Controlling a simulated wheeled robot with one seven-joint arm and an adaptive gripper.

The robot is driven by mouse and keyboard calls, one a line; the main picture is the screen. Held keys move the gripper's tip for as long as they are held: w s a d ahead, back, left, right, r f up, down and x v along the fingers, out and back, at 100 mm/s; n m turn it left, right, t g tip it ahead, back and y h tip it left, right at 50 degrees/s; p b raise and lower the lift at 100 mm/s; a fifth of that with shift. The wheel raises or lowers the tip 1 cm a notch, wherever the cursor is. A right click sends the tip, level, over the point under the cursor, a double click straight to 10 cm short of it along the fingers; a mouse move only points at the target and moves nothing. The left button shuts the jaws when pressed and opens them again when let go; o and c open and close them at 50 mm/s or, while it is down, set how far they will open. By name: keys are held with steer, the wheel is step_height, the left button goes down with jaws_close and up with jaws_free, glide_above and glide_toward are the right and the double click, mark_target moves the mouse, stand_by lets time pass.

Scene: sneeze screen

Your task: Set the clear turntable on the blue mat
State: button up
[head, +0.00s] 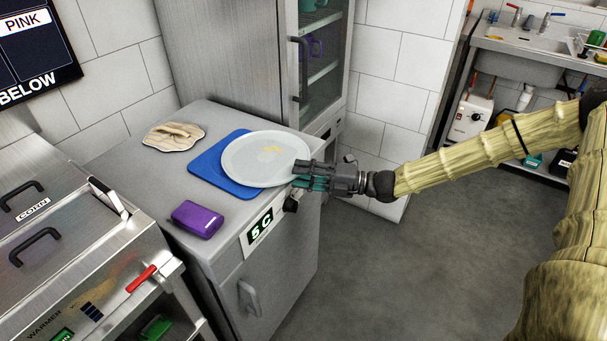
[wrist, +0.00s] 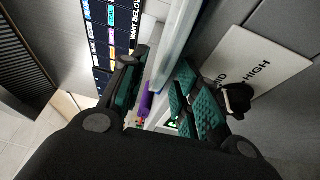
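The clear turntable (head: 252,161), a pale round disc, lies over the right part of the blue mat (head: 206,172) on the grey cabinet top in the head view. Its right side reaches past the mat towards the cabinet's edge. My gripper (head: 303,174) is at its right rim; the wrist view shows the fingers (wrist: 160,88) apart on either side of the rim (wrist: 178,45). A narrow gap shows between the left finger and the rim. The turntable's underside is hidden, so I cannot tell how it rests.
A purple block (head: 197,219) lies at the cabinet's front left. A striped cloth-like item (head: 174,136) lies at the back left. A tall metal cabinet (head: 235,60) stands behind. A black knob (head: 291,204) and display (head: 262,226) are on the cabinet's front, below my gripper.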

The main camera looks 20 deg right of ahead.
steer(key=v, duration=1.2)
steer(key=s+a+f+n+g+h, duration=0.45)
steer(key=s+f+n, duration=0.25)
steer(key=f, duration=0.3)
steer(key=s+a+f+n+g+h, duration=0.3)
steer(key=s+a+f+n+g, duration=0.3)
steer(key=f, duration=0.5)
steer(key=s+f+n+h, duration=0.4)
steer(key=s+n, duration=0.5)
steer(key=n, duration=0.5)
steer(key=s+f+n+t+h, duration=0.1)
steer(key=s+f+n+h, duration=0.3)
steer(key=s+n, duration=0.6)
step_height(320, 180, down, 3)
steer(key=n+p, duration=0.1)
steer(key=n, duration=0.3)
steer(key=shift+s+a, duration=0.25)
